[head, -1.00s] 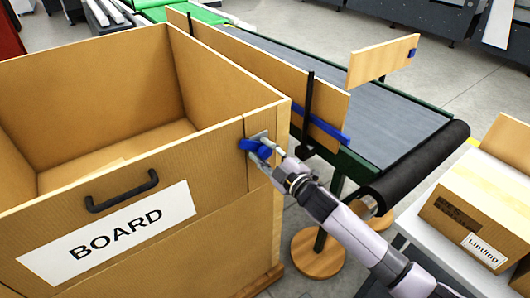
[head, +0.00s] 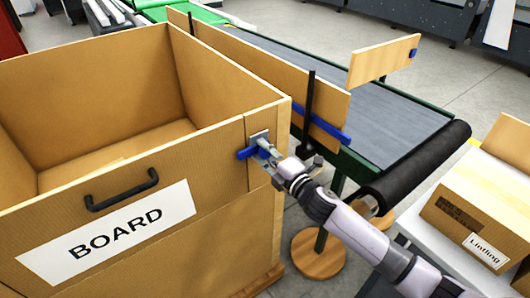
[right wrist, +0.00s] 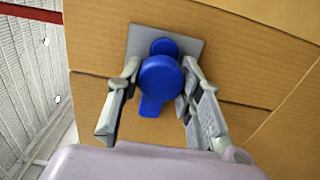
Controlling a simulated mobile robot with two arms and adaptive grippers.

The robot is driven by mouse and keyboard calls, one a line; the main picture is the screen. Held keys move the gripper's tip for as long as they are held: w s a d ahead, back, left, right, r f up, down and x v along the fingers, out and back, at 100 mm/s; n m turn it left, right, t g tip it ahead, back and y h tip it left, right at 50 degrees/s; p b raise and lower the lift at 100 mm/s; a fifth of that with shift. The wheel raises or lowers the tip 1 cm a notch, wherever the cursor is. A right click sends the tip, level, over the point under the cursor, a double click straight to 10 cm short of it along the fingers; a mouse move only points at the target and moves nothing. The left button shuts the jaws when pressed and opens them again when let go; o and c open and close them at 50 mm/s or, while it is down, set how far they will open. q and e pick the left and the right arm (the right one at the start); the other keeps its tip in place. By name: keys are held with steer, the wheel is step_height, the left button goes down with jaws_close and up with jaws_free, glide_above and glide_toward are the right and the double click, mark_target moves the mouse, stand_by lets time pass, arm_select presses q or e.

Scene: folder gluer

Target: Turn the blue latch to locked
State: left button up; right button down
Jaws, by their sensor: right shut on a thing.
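The blue latch (head: 246,153) sits on a grey plate (head: 258,137) at the upper right corner of the large box's front, the one labelled BOARD. In the head view its blue arm sticks out to the left, dipping slightly. My right gripper (head: 265,149) is at the latch, shut on it, and covers part of it. In the right wrist view the round blue knob of the latch (right wrist: 160,78) is between the two fingers, with a tab pointing down the picture. My left gripper is not in view.
The BOARD box (head: 215,225) has an open top and a black handle (head: 121,190) on its front. A conveyor (head: 385,115) with a black roller runs behind it. A carton labelled Linding (head: 465,215) stands at the right.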

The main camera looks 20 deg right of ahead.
steer(key=shift+f, duration=0.1)
stand_by(0.3)
steer(key=c, duration=1.1)
jaws_free()
steer(key=shift+s, duration=0.1)
steer(key=v, duration=1.2)
